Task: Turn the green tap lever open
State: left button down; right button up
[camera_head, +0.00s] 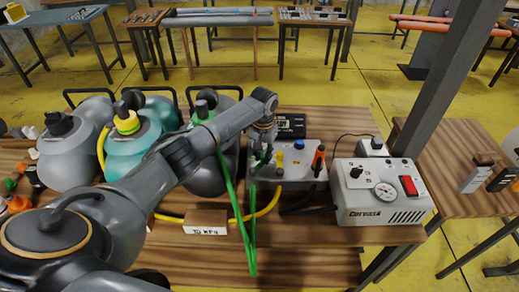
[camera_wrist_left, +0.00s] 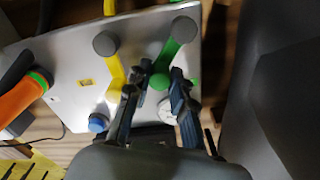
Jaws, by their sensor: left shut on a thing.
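The green tap lever (camera_wrist_left: 173,50) is on the grey valve box (camera_wrist_left: 60,60) in the left wrist view. Its grey-tipped end points up and away from my fingers. My left gripper (camera_wrist_left: 157,84) has its two fingers on either side of the lever's round green base end and is shut on it. In the head view my left gripper (camera_head: 263,153) reaches down onto the left part of the valve box (camera_head: 290,183) and hides most of the green lever. The yellow lever (camera_wrist_left: 111,58) stands beside it. My right gripper is not in view.
A blue knob (camera_head: 299,144) and an orange-and-black fitting (camera_head: 318,159) stand on the box. The white Corvas pump (camera_head: 383,207) is to its right. Grey and teal tanks (camera_head: 70,155) stand left. Green and yellow hoses hang near my arm.

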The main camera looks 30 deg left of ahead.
pick_arm(q)
jog(key=shift+s+d+m+p, duration=0.15)
jog(key=shift+d+m+p, duration=0.35)
jog(key=shift+m, duration=0.55)
jog(key=shift+s+d+m+p, duration=0.15)
jog(key=shift+d+m+p, duration=0.3)
jog(key=shift+m, duration=0.6)
jog(key=c, duration=1.1)
grip_release()
jog(key=shift+c, duration=0.2)
notch_tip(320, 180, up, 12)
